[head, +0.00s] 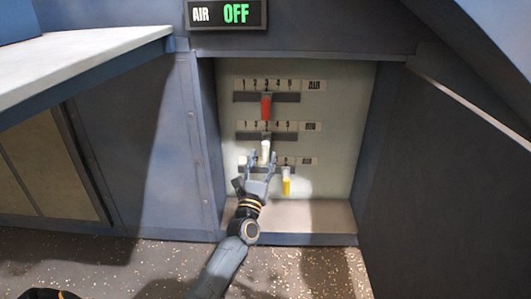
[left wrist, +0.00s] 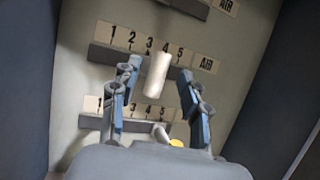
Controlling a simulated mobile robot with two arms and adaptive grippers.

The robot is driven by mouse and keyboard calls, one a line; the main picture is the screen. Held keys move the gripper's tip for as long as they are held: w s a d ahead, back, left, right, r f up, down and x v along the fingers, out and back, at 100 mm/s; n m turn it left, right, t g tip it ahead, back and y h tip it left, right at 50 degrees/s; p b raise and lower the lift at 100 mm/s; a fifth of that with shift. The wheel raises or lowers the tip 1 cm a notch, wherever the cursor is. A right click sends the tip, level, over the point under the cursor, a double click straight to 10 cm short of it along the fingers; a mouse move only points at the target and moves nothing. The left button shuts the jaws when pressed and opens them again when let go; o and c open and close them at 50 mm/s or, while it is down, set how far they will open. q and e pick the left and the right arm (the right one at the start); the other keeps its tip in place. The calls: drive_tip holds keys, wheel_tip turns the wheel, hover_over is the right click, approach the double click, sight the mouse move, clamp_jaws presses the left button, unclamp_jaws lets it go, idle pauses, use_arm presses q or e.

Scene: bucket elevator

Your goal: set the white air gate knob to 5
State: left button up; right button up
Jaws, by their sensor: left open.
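The white air gate knob (head: 266,149) sits on the middle slotted rail (head: 303,136), in line with about the 3 of its number scale. It also shows in the left wrist view (left wrist: 156,75), sticking out from the rail (left wrist: 104,56) toward the camera. My left gripper (head: 262,157) is open. In the left wrist view its fingers (left wrist: 160,70) stand on either side of the white knob, with a visible gap on each side. My right gripper is not in view.
A red knob (head: 266,108) sits near 3 on the rail above. A yellow knob (head: 286,184) is on the lower rail, right of my gripper. The panel is recessed between blue side walls (head: 205,150). A sign above reads AIR OFF (head: 226,14). A pale counter (head: 90,50) is at left.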

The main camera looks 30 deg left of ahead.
sight(265, 150)
use_arm(q)
drive_tip(key=b+x, duration=0.1)
drive_tip(key=x, duration=0.4)
clamp_jaws()
drive_tip(key=shift+d, duration=0.1)
